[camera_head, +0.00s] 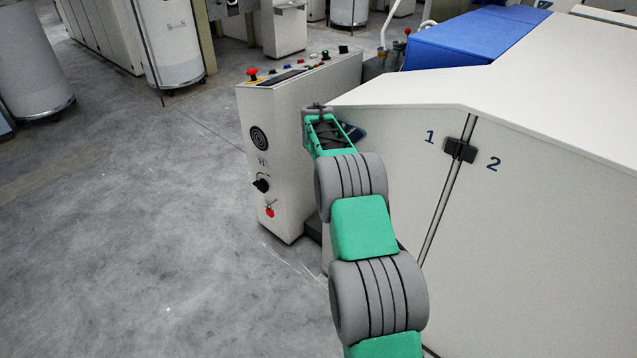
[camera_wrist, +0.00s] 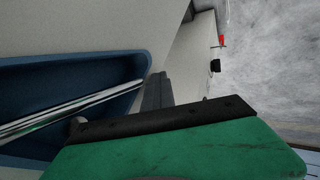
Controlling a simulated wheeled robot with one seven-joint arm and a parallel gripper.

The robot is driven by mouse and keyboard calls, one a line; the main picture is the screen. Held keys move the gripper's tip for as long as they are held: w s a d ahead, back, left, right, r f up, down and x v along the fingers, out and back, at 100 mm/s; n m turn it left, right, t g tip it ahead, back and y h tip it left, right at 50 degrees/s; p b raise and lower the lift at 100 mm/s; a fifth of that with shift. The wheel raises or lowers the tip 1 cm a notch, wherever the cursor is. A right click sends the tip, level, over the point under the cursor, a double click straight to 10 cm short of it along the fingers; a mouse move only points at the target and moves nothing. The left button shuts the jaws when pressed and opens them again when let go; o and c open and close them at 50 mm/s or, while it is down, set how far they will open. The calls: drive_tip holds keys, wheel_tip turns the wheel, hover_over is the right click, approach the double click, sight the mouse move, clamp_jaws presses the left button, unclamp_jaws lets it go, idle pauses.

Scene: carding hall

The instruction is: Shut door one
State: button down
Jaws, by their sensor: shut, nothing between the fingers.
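Door one (camera_head: 400,180) is the pale panel marked 1, left of the panel marked 2 (camera_head: 540,210). A narrow dark seam with a black latch (camera_head: 460,150) lies between them; I cannot tell whether door one is fully flush. My gripper (camera_head: 318,107) is at the upper left end of door one, partly hiding a dark blue recess (camera_head: 353,131). In the wrist view, this blue recess (camera_wrist: 120,68) with a silver bar (camera_wrist: 70,112) lies left of my shut, empty fingers (camera_wrist: 157,90). Whether the fingers touch the door is unclear.
A control cabinet (camera_head: 290,150) with buttons and a red knob stands close to the left of my gripper. Blue covers (camera_head: 470,40) lie on the machine at the back. White drums (camera_head: 165,40) stand far left. The grey floor (camera_head: 150,230) at left is clear.

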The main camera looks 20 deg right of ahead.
drive_tip(key=s+a+r+m+g+y+p, duration=0.1)
drive_tip(key=s+a+r+p, duration=0.2)
drive_tip(key=s+a+r, duration=0.7)
drive_tip(key=s+a+r+y+p, duration=0.1)
drive_tip(key=s+a+r+p, duration=0.2)
drive_tip(key=s+a+r, duration=0.7)
drive_tip(key=s+a+f+g+y+p, duration=0.1)
drive_tip(key=s+a+p, duration=0.1)
drive_tip(key=s, duration=1)
drive_tip(key=s+a+f+m+g+p, duration=0.1)
drive_tip(key=s+a, duration=0.3)
drive_tip(key=s, duration=0.8)
drive_tip(key=shift+a+f+m+y+p, duration=0.3)
drive_tip(key=shift+f+y+p, duration=0.15)
drive_tip(key=shift+f, duration=0.3)
